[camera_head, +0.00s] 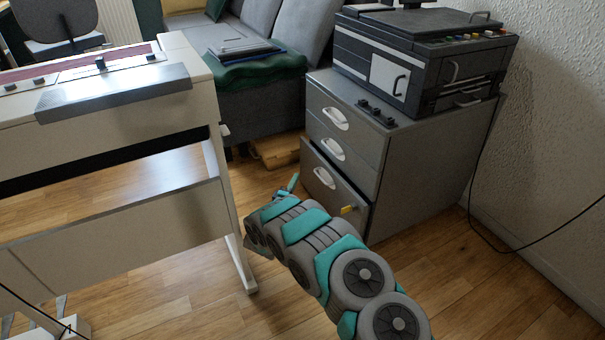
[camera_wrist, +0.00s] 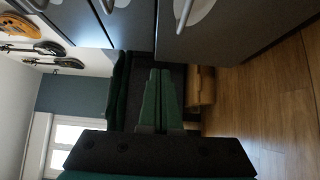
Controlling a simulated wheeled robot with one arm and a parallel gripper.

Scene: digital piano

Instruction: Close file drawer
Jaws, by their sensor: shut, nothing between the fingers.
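The grey file cabinet (camera_head: 415,185) has three drawers with white handles. Its bottom file drawer (camera_head: 335,198) is pulled out a little, its front standing ahead of the drawers above. In the wrist view the drawer front (camera_wrist: 245,30) is at the top, turned sideways. My gripper (camera_head: 293,181) is just left of the drawer front in the head view, apart from its handle (camera_head: 324,177) as far as I can tell. In the wrist view its green fingers (camera_wrist: 160,75) are together and hold nothing. My arm hides part of the floor by the drawer.
A printer (camera_head: 415,65) stands on the cabinet. A white digital piano (camera_head: 120,190) stands left of my arm. A grey sofa (camera_head: 260,90) is behind, with a wooden box (camera_head: 273,150) on the floor. A cable hangs at the right wall.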

